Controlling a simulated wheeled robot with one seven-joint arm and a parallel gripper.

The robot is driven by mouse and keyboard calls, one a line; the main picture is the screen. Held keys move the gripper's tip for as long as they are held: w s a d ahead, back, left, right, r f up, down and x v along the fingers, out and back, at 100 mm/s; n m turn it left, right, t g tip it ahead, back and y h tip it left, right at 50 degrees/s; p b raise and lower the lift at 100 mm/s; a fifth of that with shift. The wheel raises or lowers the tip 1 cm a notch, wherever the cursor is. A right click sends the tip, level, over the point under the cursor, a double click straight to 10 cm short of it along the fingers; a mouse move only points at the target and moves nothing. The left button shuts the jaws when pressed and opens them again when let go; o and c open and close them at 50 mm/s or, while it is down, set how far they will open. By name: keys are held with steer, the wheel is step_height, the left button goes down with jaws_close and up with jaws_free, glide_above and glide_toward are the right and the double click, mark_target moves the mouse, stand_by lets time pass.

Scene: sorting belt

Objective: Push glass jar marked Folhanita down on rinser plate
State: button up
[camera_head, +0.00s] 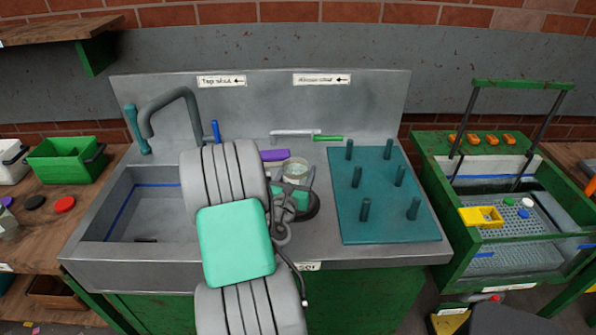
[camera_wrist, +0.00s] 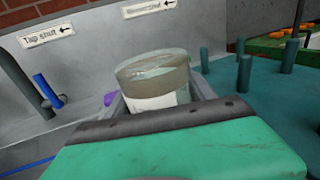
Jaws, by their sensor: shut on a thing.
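A glass jar (camera_head: 295,168) with a pale label stands over the dark round rinser plate (camera_head: 307,206) on the sink's ledge, mostly hidden behind my arm. In the wrist view the jar (camera_wrist: 155,82) sits between my fingers, its glassy end uppermost and slightly tilted in the picture. The writing on its label cannot be read. My gripper (camera_head: 296,190) is shut on the jar. In the wrist view the plate is hidden, so I cannot tell whether the jar touches it.
A teal peg mat (camera_head: 385,225) with several upright pegs lies right of the jar. The sink basin (camera_head: 140,205) and tap (camera_head: 175,100) are to the left. A purple object (camera_head: 274,155) and a green-handled brush (camera_head: 327,138) lie behind. A green-framed crate (camera_head: 500,245) stands far right.

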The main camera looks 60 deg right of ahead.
mark_target(298, 159)
steer(key=c, duration=0.4)
steer(key=shift+f, duration=0.15)
steer(key=shift+f+b, duration=0.65)
steer(key=shift+f, duration=0.2)
stand_by(1.3)
steer(key=shift+r, duration=0.1)
stand_by(0.9)
step_height(298, 159, up, 7)
steer(key=p, duration=0.7)
steer(key=shift+r+p, duration=0.15)
steer(key=shift+p, duration=0.2)
